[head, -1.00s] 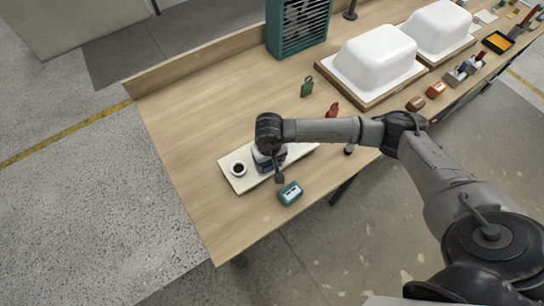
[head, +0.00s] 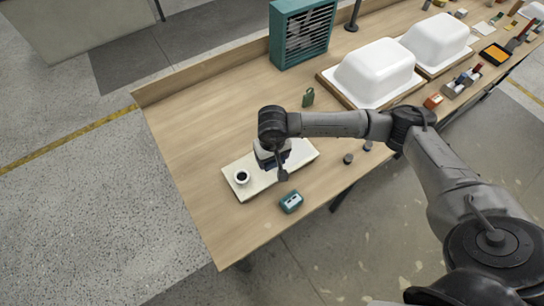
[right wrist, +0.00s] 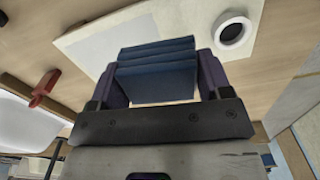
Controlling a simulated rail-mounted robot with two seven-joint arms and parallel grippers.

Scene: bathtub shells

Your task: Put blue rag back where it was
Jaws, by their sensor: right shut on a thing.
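The blue rag (right wrist: 158,72) is a folded dark blue cloth, seen in the right wrist view between the two fingers of my right gripper (right wrist: 160,82). That gripper is shut on it. In the head view my right gripper (head: 275,170) points down over a pale board (head: 301,153) near the table's front left corner. The wrist hides most of the rag there. I cannot tell whether the rag touches the board. My left gripper is not in view.
A white cup with dark contents (head: 242,177) stands on the board's left end. A teal box (head: 291,202) sits in front of the board. A green tag-like object (head: 308,97) and white tub shells (head: 375,70) are farther back. The table's left side is clear.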

